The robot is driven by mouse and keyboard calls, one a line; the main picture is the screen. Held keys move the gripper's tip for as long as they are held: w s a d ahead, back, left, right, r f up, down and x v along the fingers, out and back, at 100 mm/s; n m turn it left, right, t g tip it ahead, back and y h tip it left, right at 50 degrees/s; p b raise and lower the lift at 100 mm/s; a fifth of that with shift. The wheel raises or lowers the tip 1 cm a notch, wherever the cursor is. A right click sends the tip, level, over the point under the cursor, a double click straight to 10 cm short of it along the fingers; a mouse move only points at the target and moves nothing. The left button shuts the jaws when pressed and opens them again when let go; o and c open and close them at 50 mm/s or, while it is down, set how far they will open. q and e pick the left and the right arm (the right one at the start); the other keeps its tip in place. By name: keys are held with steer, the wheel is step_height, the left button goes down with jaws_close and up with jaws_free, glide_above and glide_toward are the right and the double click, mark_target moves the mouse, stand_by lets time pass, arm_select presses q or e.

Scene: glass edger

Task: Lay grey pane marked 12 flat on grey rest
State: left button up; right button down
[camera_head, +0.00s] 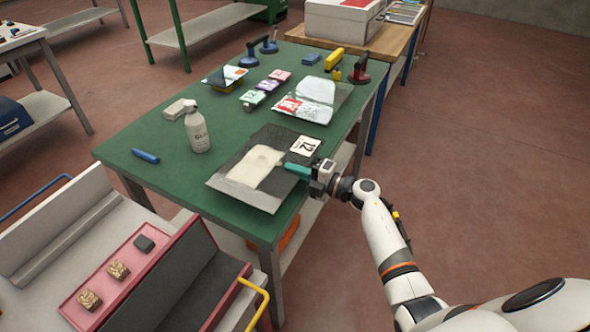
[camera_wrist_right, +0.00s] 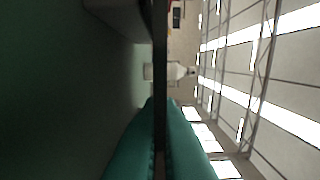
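The dark grey pane (camera_head: 232,174), with a white label marked 12 (camera_head: 305,145), lies level over the near right end of the green table. A pale reflection crosses it. My right gripper (camera_head: 299,171) has teal fingers at the pane's right edge. In the right wrist view the fingers (camera_wrist_right: 160,140) close on both faces of the pane, seen edge-on as a thin dark strip (camera_wrist_right: 160,60). There the pane appears raised above the table. I cannot make out the grey rest clearly; the pane may cover it. My left gripper is out of view.
A white bottle (camera_head: 197,130) and a blue marker (camera_head: 145,156) stand or lie left of the pane on the green table (camera_head: 135,180). Other panes (camera_head: 313,100), suction lifters (camera_head: 360,70) and small boxes fill the far part. A cart with a pink tray (camera_head: 122,260) is at lower left.

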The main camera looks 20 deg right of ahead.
steer(key=shift+f+b, duration=0.3)
steer(key=shift+b, duration=0.05)
stand_by(0.3)
steer(key=c, duration=1.6)
jaws_free()
steer(key=shift+o, duration=0.2)
steer(key=shift+s+f, duration=0.1)
steer(key=shift+f, duration=0.1)
steer(key=b+v, duration=0.1)
steer(key=v, duration=1.1)
steer(key=shift+r, duration=0.15)
